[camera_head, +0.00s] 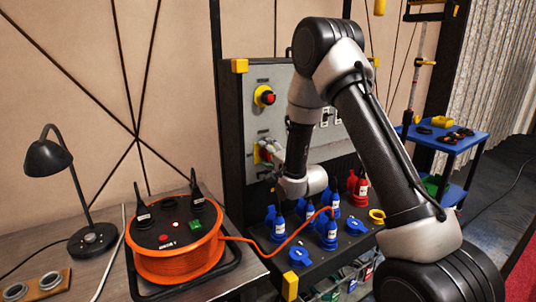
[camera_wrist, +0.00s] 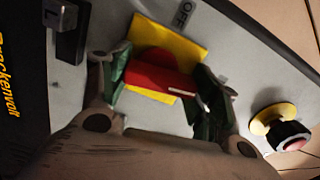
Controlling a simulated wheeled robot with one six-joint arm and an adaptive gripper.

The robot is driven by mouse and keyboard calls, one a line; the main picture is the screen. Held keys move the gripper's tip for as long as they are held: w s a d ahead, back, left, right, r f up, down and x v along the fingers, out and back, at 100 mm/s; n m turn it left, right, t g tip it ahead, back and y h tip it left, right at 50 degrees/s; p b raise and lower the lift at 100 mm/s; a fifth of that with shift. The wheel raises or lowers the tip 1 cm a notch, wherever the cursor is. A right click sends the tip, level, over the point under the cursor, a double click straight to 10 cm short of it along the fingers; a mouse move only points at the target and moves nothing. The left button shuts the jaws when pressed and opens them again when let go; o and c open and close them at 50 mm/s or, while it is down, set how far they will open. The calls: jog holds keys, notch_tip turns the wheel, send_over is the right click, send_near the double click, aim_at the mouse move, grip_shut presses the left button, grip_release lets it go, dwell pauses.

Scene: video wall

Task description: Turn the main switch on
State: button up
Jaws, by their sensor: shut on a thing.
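The main switch (camera_head: 262,152) is a red handle on a yellow plate on the grey panel. In the wrist view, its red handle (camera_wrist: 158,78) lies between my two fingers, with part of the yellow plate (camera_wrist: 178,34) showing around it. My gripper (camera_wrist: 160,85) is shut on the red handle, with dark green fingertips at its two ends. In the head view, my gripper (camera_head: 275,150) reaches the panel and partly covers the switch. A label reading OFF (camera_wrist: 185,13) shows beside the yellow plate. Any ON label is not visible.
A red push button on a yellow base (camera_head: 264,96) sits above the switch. Blue and red plugs and sockets (camera_head: 330,232) fill the sloped panel below my arm. An orange cable reel (camera_head: 175,262) and a black lamp (camera_head: 48,158) stand at left. A blue cart (camera_head: 455,141) stands at right.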

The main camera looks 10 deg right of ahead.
jog(key=shift+m, duration=0.8)
jog(key=shift+d+f, duration=0.1)
jog(key=o, duration=1)
jog(key=v, duration=0.7)
jog(key=shift+s, duration=0.25)
